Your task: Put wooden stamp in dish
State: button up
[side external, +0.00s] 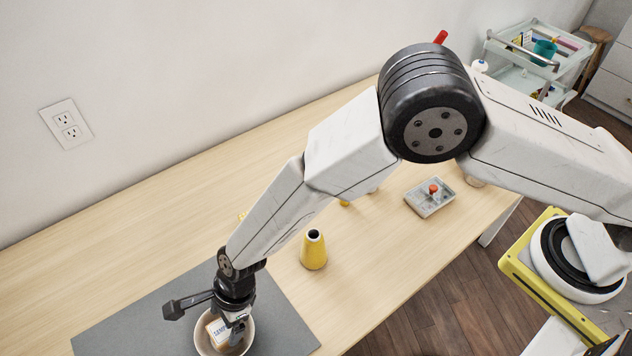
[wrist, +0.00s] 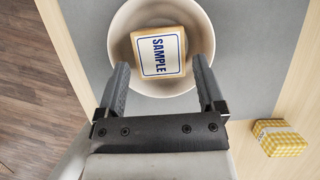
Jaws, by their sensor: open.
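The wooden stamp (wrist: 158,54) is a square block with a white face marked SAMPLE in blue. It lies inside the round beige dish (wrist: 124,30) in the wrist view. In the side view the stamp (side external: 217,331) shows in the dish (side external: 203,347) below my gripper, partly hidden by it. My gripper (wrist: 161,72) is open, its two fingers over the dish, one on each side of the stamp's near part.
The dish stands on a grey mat (side external: 130,335) on the wooden table (side external: 110,235). A yellow checkered block (wrist: 281,138) lies right of the mat in the wrist view. A yellow cone (side external: 314,252) and a grey tray (side external: 430,200) with an orange-topped item stand farther right in the side view.

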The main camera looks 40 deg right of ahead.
jog(key=v, duration=0.8)
jog(key=shift+r, duration=0.1)
dwell(0.4)
jog(key=shift+d, duration=0.1)
jog(key=w+d+r+n+t+h, duration=0.1)
jog(key=w+d+r+n, duration=0.15)
jog(key=d, duration=0.55)
jog(key=w+d+r+n, duration=0.1)
jog(key=d+r+n, duration=0.25)
jog(key=d, duration=0.45)
jog(key=w+d+r+n+t+h, duration=0.1)
jog(key=w+d+r+n, duration=0.15)
jog(key=d, duration=0.55)
jog(key=s+d+r+n+h, duration=0.1)
jog(key=s+d+n, duration=0.3)
jog(key=d, duration=0.4)
jog(key=s+d+r+n+h, duration=0.1)
jog(key=s+d+r+n, duration=0.1)
jog(key=s+d+n, duration=0.3)
jog(key=d, duration=0.4)
jog(key=shift+s+d+r+t, duration=0.2)
jog(key=shift+d+t, duration=0.1)
